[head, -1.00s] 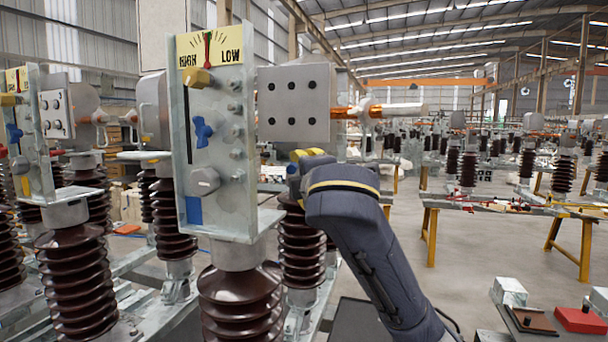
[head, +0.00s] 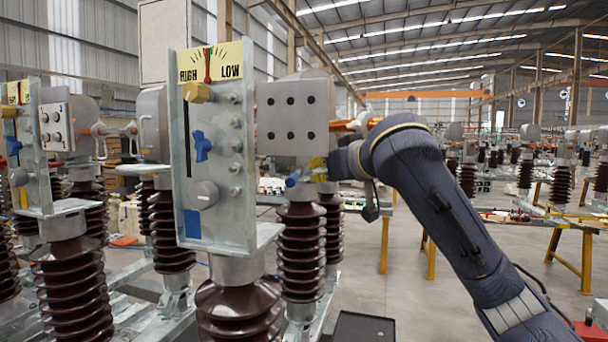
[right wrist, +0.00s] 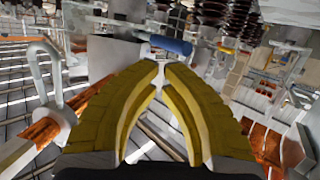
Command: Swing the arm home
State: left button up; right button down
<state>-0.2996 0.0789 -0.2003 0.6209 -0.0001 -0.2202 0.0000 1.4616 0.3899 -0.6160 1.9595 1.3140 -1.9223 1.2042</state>
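A copper-coloured swing arm (head: 345,126) runs right from the grey box with black bolts (head: 292,112); my right arm hides most of it. My right gripper (head: 318,168) has yellow fingers and is below that box. In the right wrist view, its fingers (right wrist: 161,68) curve towards each other with a narrow gap at the tips. A blue bar (right wrist: 168,45) lies just beyond the tips; contact is unclear. A blue end (head: 293,179) also shows beside the fingers in the head view. My left gripper is out of view.
A front panel (head: 205,140) with a HIGH/LOW dial, yellow knob and blue knob stands left of my gripper. Brown ribbed insulators (head: 300,250) stand below and behind. Yellow-legged benches (head: 572,262) stand right. A dark tray (head: 364,328) is low in the middle.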

jog(key=s+d+r+m+g+y, duration=0.1)
jog(key=s+d+r+m+g, duration=0.3)
jog(key=m, duration=0.7)
jog(key=m+t, duration=0.2)
send_near(297, 177)
jog(key=w+f, duration=0.1)
jog(key=w, duration=0.3)
jog(key=shift+a+f+y, duration=0.2)
jog(key=shift+a+f, duration=0.1)
jog(key=shift+a, duration=0.3)
jog(key=shift+a+f+y, duration=0.2)
jog(key=shift+a+f, duration=0.1)
jog(key=shift+a, duration=0.35)
jog(key=a, duration=0.7)
jog(key=shift+w, duration=0.5)
